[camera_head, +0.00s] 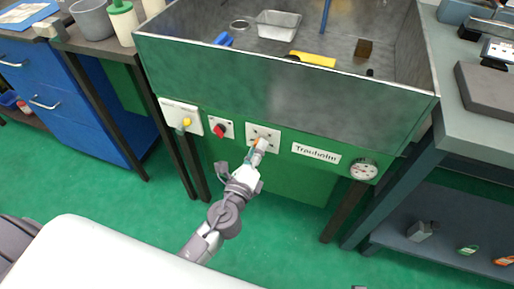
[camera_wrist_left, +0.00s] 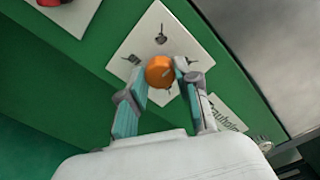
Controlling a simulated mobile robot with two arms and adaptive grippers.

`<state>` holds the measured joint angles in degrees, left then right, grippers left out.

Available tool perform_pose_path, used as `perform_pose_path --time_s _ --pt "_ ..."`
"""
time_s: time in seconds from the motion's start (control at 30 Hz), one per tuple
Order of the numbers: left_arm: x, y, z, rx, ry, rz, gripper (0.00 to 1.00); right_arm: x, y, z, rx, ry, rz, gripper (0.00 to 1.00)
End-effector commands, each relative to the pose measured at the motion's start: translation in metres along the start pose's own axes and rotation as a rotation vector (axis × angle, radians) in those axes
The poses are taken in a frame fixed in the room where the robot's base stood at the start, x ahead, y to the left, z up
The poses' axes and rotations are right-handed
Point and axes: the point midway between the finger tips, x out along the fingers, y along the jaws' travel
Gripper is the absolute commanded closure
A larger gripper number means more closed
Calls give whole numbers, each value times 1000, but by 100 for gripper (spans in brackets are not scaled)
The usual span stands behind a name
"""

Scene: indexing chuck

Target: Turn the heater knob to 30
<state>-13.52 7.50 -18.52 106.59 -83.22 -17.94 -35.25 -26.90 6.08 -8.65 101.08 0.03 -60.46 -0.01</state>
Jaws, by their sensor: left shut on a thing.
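The heater knob is not labelled legibly; an orange knob (camera_wrist_left: 160,71) sits on a white square plate with dark marks (camera_wrist_left: 158,36) in the left wrist view. In the head view this plate (camera_head: 263,132) is on the green front panel, left of the "Trauholm" sign. My left gripper (camera_wrist_left: 164,80) is shut on the orange knob, one finger on each side. In the head view my left gripper (camera_head: 259,148) reaches up to the plate and hides part of the knob. The marks are too small to read. My right gripper is not in view.
A red knob (camera_head: 219,130) on a white plate and a yellow knob (camera_head: 186,122) on a white box are to the left. The Trauholm sign (camera_head: 316,153) and a round gauge (camera_head: 364,169) are to the right. A metal tub (camera_head: 290,80) rises above the panel.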

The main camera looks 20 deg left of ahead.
Motion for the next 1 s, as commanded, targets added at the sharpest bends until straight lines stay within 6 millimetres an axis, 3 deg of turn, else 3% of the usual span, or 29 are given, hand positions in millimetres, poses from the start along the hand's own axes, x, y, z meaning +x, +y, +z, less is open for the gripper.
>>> perform_pose_path --time_s 0.53,1.0 --pt "-1 0 -1 481 4 1 100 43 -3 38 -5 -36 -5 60" --pt "-1 2 -2 670 5 2 100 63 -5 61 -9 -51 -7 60"
